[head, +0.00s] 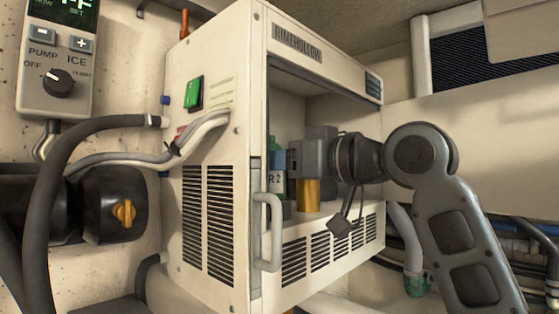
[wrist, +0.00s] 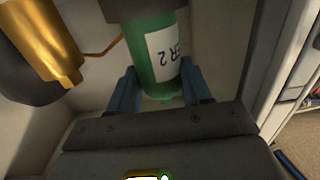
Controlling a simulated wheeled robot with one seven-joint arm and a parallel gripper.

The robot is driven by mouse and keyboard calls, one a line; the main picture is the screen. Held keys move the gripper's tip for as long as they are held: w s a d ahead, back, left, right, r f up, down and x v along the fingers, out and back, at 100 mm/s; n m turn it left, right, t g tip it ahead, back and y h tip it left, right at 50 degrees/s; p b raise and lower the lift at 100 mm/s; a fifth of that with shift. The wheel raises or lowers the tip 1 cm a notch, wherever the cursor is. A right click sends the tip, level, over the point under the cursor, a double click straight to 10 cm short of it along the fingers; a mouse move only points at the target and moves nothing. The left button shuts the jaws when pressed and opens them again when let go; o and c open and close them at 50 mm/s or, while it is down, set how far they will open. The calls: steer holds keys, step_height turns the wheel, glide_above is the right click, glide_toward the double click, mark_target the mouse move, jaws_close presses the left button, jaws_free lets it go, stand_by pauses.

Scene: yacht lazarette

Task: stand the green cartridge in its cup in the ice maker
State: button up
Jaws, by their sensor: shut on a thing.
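The green cartridge (head: 278,158) stands about upright inside the ice maker (head: 206,215), its white label showing "R 2". It also shows in the wrist view (wrist: 145,55), between the blue fingers of my gripper (wrist: 160,92). My gripper (head: 290,160) reaches in from the right through the open front and is shut on the cartridge. In the wrist view a dark collar or cup (wrist: 140,8) covers the cartridge's far end. I cannot tell whether the cartridge is seated in it. The cartridge's lower end is partly hidden by the front frame in the head view.
A brass cylinder (head: 308,193) stands close right of the cartridge, also in the wrist view (wrist: 42,40). The door handle (head: 268,232) and front frame lie near the cartridge. Hoses (head: 85,130) run along the left, and a control panel (head: 58,60) hangs at upper left.

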steer(key=shift+f, duration=0.45)
steer(key=o, duration=1.1)
steer(key=shift+b+v, duration=1.15)
steer(key=shift+v, duration=2.8)
steer(key=shift+s+a+p+v, duration=0.1)
steer(key=shift+p+v, duration=0.05)
steer(key=shift+v, duration=2.8)
steer(key=shift+s+a+p+v, duration=0.1)
steer(key=shift+s+p+v, duration=0.05)
steer(key=shift+v, duration=2.85)
